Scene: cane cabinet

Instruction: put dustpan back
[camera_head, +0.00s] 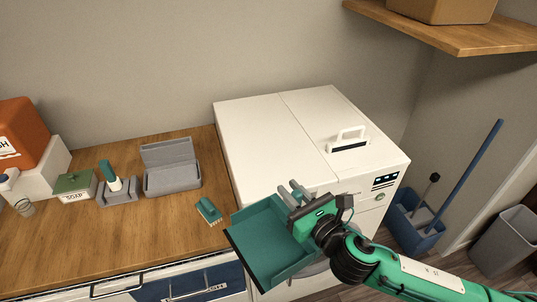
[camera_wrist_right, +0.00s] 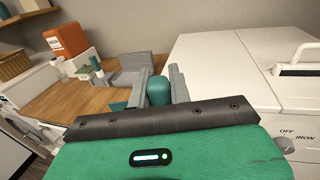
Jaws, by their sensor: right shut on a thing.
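The teal dustpan (camera_head: 266,243) hangs in front of the counter edge and the white machine, with its flat pan toward the lower left. My right gripper (camera_head: 290,191) is at its upper right side. In the right wrist view, the gripper's two grey fingers (camera_wrist_right: 162,88) are shut around a rounded teal part, seemingly the dustpan's handle (camera_wrist_right: 158,93). Most of the dustpan is hidden there. A blue caddy (camera_head: 414,232) stands on the floor at right, with a blue-handled pole and a dark-tipped stick in it. My left gripper is not in view.
The white machine (camera_head: 262,130) with a handled lid stands beside the wooden counter (camera_head: 135,235). On the counter are a small green brush (camera_head: 208,210), a grey open box (camera_head: 172,178), a green-topped bottle and a soap box. A grey bin (camera_head: 506,242) stands at far right; a shelf (camera_head: 455,32) overhangs.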

